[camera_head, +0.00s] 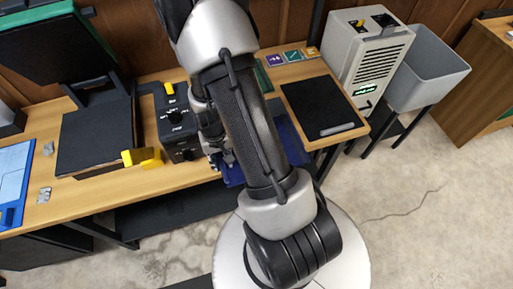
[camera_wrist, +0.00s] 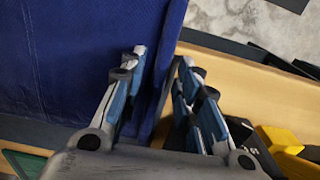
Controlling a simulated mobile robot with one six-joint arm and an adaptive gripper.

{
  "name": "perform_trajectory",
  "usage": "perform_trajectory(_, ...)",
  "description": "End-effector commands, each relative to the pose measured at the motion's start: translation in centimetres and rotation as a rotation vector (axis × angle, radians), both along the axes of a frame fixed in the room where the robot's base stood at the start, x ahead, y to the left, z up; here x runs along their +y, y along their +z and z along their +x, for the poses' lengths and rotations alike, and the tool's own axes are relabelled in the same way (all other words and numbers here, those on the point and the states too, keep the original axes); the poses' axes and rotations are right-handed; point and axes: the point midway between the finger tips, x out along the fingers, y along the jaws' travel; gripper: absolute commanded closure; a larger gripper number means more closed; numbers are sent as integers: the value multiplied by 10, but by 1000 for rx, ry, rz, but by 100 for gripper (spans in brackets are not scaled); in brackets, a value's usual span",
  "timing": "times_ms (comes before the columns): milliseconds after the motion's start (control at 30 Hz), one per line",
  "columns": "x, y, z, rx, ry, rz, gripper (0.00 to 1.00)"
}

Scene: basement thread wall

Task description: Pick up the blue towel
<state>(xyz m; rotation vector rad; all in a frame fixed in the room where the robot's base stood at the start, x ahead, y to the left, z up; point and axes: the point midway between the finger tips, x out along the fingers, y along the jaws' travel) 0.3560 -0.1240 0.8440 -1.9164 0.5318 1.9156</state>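The blue towel (camera_head: 232,174) lies on the wooden table in the head view, partly hidden behind my arm; some of it also shows to the right of the arm. In the wrist view the towel (camera_wrist: 60,60) fills the left side, with its edge running down between my fingers. My gripper (camera_wrist: 160,75) is open, with one finger over the towel and the other beyond its edge, over the table. I cannot tell whether the fingers touch the towel. In the head view my gripper (camera_head: 222,158) is mostly hidden by my arm.
A black control box (camera_head: 178,122) with yellow parts (camera_head: 142,157) stands left of the gripper. A black mat (camera_head: 320,110) lies to the right. A grey machine (camera_head: 368,55) and grey bin (camera_head: 428,70) stand farther right. A blue tray (camera_head: 14,175) is far left.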

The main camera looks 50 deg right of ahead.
Motion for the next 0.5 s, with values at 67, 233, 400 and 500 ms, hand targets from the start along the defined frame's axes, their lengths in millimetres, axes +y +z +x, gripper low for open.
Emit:
perform_trajectory(67,0,0,0,0,0,0,78)
perform_trajectory(233,0,0,0,0,0,0,89)
perform_trajectory(400,0,0,0,0,0,0,100)
perform_trajectory(500,0,0,0,0,0,0,100)
